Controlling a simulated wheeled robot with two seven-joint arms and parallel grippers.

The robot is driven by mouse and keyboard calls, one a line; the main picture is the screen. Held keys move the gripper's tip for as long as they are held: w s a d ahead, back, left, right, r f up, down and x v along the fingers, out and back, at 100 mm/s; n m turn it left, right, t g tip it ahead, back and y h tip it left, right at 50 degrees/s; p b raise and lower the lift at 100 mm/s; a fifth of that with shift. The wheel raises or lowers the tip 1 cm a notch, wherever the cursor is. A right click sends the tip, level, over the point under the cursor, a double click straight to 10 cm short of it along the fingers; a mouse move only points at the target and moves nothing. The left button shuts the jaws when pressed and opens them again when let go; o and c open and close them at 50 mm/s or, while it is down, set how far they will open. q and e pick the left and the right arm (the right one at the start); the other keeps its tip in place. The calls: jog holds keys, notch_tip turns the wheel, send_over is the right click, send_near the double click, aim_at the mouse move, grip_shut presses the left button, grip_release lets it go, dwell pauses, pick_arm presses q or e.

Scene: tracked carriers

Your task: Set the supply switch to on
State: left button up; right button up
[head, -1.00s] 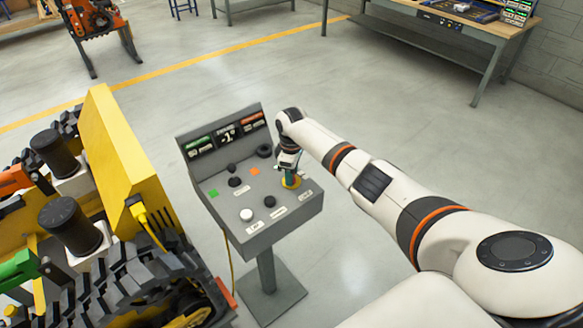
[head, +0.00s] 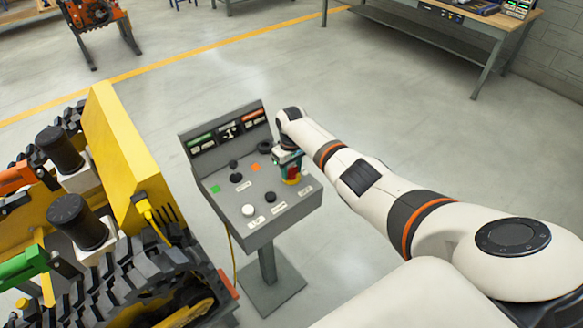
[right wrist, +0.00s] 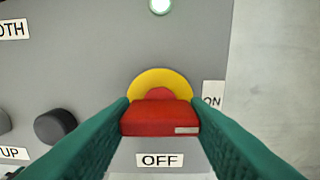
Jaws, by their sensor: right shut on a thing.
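The supply switch is a red handle (right wrist: 160,118) on a yellow disc (right wrist: 160,80) on the grey console. My right gripper (right wrist: 160,120) is shut on the red handle, with a teal finger against each side. A whitish mark sits at the handle's lower right corner. The OFF label (right wrist: 159,160) is just below the handle, and the ON label (right wrist: 213,101) is to its right, partly hidden by a finger. In the head view my right gripper (head: 289,170) is at the console's right side and hides most of the switch. My left gripper is not in view.
The console (head: 230,190) stands on a post. It carries several knobs, including a white one (head: 248,210), and a small display panel (head: 228,130). A yellow tracked carrier (head: 125,155) stands close on the left. A workbench (head: 440,40) is at the back right, with open floor between.

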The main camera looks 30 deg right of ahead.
aim_at(291, 168)
jog(key=shift+r, duration=0.15)
jog(key=o, duration=1)
notch_tip(291, 168, up, 12)
jog(key=shift+f+b, duration=0.1)
jog(key=shift+b, duration=0.95)
